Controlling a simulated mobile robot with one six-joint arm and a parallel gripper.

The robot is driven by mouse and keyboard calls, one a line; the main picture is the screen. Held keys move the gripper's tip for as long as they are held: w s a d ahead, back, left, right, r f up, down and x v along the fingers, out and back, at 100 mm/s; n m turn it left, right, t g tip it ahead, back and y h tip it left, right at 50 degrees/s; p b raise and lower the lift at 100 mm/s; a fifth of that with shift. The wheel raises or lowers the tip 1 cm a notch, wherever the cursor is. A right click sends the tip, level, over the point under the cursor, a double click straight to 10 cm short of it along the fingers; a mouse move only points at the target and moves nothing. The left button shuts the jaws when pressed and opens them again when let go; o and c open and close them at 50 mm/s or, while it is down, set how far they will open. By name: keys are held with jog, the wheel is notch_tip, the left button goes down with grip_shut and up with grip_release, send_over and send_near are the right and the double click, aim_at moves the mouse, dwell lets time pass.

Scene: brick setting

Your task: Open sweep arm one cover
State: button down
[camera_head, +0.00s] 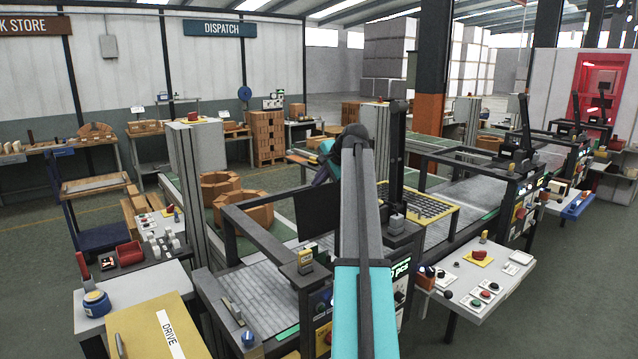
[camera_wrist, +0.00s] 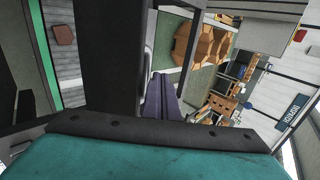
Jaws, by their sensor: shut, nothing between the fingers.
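My gripper (camera_head: 321,178) is beyond my raised turquoise arm, above the first conveyor station, near a dark upright panel (camera_head: 318,212). In the wrist view its purple fingers (camera_wrist: 165,90) are together and empty, beside a thick dark bar (camera_wrist: 108,50). A tall black post (camera_head: 397,150) with a grey box (camera_head: 397,225) at its base stands on the station, right of my arm. A small yellow-and-grey block (camera_head: 305,260) sits on the station's front corner. No readable label marks the sweep arm one cover, so I cannot tell which part it is.
A control table (camera_head: 485,280) with buttons stands at right. A yellow binder (camera_head: 155,330) marked DRIVE lies at lower left. The dark station frame (camera_head: 250,230) surrounds the grey roller bed (camera_head: 255,290). Orange brick rings (camera_head: 220,185) stand behind it. Open floor shows at far right.

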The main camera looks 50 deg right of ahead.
jog(key=shift+s+a+r+p, duration=0.1)
jog(key=shift+s+r+p, duration=0.6)
jog(key=shift+r, duration=0.75)
jog(key=shift+s+a+r+p, duration=0.1)
jog(key=shift+s+r+p, duration=0.35)
jog(key=shift+r+p, duration=0.75)
jog(key=shift+s+a+r+p, duration=0.1)
jog(key=shift+s+r+p, duration=0.45)
jog(key=shift+r, duration=1.15)
jog(key=shift+s+d+f, duration=0.1)
